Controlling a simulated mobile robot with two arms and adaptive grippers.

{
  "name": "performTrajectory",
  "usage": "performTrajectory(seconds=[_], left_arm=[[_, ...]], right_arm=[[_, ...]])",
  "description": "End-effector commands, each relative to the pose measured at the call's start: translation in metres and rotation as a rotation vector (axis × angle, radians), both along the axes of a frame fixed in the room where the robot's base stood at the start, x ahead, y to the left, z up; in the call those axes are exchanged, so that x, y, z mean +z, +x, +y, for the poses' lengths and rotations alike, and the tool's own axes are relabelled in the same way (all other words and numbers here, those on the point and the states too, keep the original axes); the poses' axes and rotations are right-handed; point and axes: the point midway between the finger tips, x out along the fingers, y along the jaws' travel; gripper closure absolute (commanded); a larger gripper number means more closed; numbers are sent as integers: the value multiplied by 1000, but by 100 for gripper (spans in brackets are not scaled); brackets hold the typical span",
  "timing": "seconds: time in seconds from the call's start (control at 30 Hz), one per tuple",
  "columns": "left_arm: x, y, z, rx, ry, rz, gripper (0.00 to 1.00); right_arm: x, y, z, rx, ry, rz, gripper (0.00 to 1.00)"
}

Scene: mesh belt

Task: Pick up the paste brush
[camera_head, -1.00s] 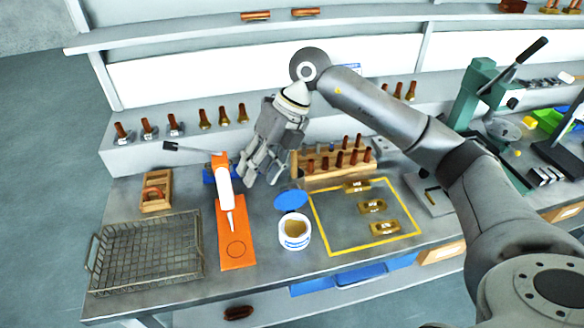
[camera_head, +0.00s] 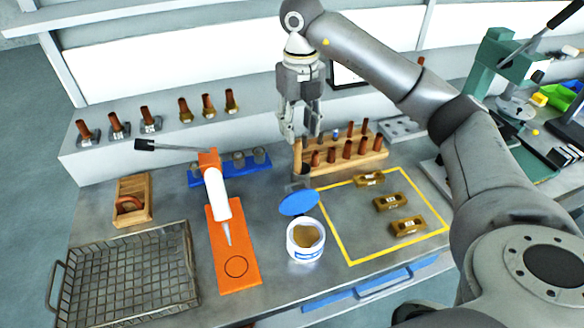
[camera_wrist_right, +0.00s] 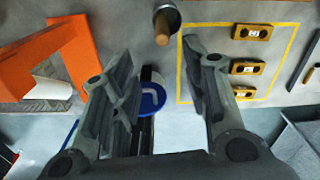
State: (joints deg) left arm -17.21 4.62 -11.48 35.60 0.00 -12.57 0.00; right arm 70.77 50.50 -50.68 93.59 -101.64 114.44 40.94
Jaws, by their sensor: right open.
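What looks like the paste brush shows as an upright wooden handle (camera_head: 298,156) in a dark metal cup (camera_head: 301,182), behind the blue lid (camera_head: 299,203) of the white paste pot (camera_head: 305,245). My right gripper (camera_head: 299,138) points down just over the handle's top, open and empty. In the right wrist view its fingers (camera_wrist_right: 165,95) are spread apart, and the wooden handle (camera_wrist_right: 162,30) shows beyond them near the top edge. The handle appears apart from the fingers. The brush's lower end is hidden in the cup. My left gripper is out of view.
A wooden rack (camera_head: 345,160) with several copper-coloured pieces stands close right of the brush. An orange stand (camera_head: 232,265) with a white nozzle is at left, beside a wire basket (camera_head: 130,275). A yellow-outlined area (camera_head: 350,225) holds 3 brass blocks.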

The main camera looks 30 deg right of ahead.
Motion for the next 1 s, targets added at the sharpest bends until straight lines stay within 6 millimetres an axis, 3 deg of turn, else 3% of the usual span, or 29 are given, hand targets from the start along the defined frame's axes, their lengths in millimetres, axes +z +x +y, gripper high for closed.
performTrajectory(seconds=[0.03,0.13,0.4,0.67,0.8,1.0], left_arm=[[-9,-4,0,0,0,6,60],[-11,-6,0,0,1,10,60],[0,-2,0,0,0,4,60],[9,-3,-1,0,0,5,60],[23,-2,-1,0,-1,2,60],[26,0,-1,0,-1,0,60]], right_arm=[[-9,0,0,-1,-1,0,58],[-15,0,0,-1,-2,2,58],[-54,0,-1,-1,-2,4,58],[-74,1,-3,-1,-2,4,58],[-94,3,-7,-2,-2,6,58],[-116,5,-7,0,0,1,58]])
